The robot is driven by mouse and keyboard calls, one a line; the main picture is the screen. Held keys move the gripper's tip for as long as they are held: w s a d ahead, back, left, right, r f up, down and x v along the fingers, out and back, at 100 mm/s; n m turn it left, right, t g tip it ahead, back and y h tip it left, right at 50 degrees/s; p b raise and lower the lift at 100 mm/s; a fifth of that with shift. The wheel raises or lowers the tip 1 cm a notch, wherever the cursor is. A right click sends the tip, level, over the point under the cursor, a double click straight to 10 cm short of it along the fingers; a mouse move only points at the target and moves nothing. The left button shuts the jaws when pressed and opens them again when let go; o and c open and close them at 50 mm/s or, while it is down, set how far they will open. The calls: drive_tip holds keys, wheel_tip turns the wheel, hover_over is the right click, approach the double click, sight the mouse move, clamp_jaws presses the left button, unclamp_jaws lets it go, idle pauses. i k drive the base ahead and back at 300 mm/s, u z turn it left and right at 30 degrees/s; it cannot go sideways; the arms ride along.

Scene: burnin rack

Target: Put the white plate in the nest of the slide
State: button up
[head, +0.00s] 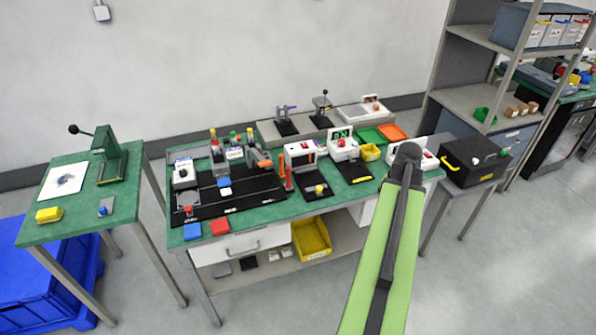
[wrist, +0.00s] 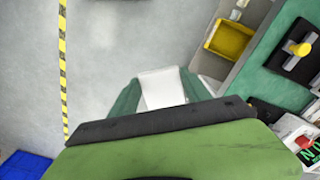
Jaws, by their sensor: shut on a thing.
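The white plate (wrist: 165,88) is between the two teal fingers of my gripper (wrist: 160,92) in the wrist view. My gripper is shut on it, and grey floor shows beyond it. The plate's near end is hidden behind my dark wrist bar. In the head view my green arm reaches up in front of the bench's right part, and I cannot make out the gripper or plate. A long black track (head: 245,194) lies on the left of the bench, with a small blue and white piece (head: 225,187) on it. I cannot tell the slide's nest for certain.
The green bench (head: 290,208) is crowded with fixtures. A yellow bin (head: 311,238) is on its lower shelf and shows in the wrist view (wrist: 230,38). A black fixture with a yellow knob (wrist: 301,48) is at right. A black case (head: 472,160) stands right. Floor in front is clear.

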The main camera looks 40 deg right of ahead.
sight(188, 199)
drive_tip(key=i, duration=1.3)
drive_tip(key=z, duration=0.05)
